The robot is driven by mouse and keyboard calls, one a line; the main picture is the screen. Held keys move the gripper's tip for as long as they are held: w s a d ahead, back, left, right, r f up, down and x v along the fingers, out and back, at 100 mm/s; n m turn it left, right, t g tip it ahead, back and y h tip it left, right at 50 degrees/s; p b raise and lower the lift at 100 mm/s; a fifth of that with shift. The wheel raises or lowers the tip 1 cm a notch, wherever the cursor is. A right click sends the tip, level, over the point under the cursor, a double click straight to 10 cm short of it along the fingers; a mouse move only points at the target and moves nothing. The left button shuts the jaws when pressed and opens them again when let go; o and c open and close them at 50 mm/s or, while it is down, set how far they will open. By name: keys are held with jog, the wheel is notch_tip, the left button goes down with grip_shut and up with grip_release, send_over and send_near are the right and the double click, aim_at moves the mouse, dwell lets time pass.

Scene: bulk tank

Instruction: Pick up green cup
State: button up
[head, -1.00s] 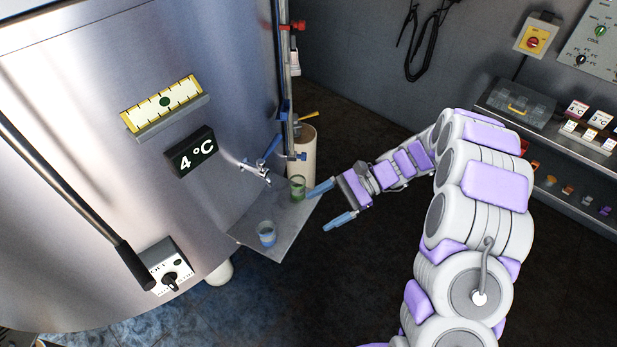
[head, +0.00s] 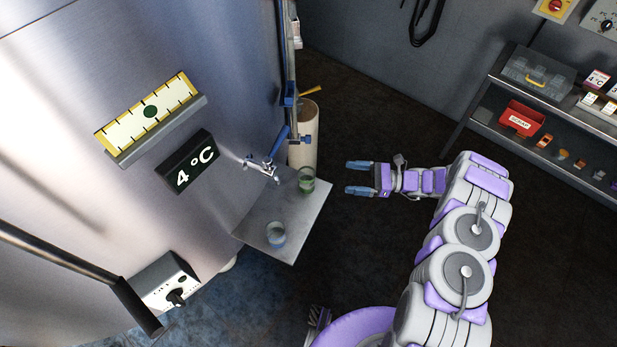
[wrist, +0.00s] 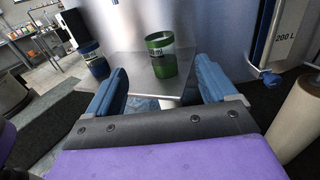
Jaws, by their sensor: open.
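The green cup (head: 306,180) stands upright at the back corner of a small metal shelf (head: 262,212) on the tank, beside the tap (head: 264,168). It also shows in the wrist view (wrist: 161,56), straight ahead between my two fingers. My gripper (head: 360,177) is open and empty, to the right of the shelf, pointing at the green cup with a gap between them. In the wrist view my blue fingers (wrist: 160,88) are spread wide, one to each side of the cup and nearer to me.
A blue cup (head: 275,234) stands at the shelf's front; it is left in the wrist view (wrist: 93,60). A pale cylinder (head: 304,135) stands behind the shelf. The steel tank (head: 70,80) fills the left. Shelves with a red bin (head: 521,119) stand right. The floor around my gripper is clear.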

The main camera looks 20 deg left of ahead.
aim_at(298, 173)
jog(key=s+a+b, duration=0.1)
jog(key=a, duration=0.4)
jog(key=s+a+b, duration=0.1)
jog(key=a, duration=0.5)
jog(key=s+a+b, duration=0.1)
jog(key=a, duration=0.4)
jog(key=shift+s+a+f+b, duration=0.1)
jog(key=shift+s+a+b, duration=0.1)
jog(key=shift+a+b, duration=0.15)
jog(key=shift+d, duration=0.45)
jog(key=c, duration=0.5)
jog(key=shift+a, duration=0.25)
jog(key=c, duration=0.5)
jog(key=shift+c, duration=0.2)
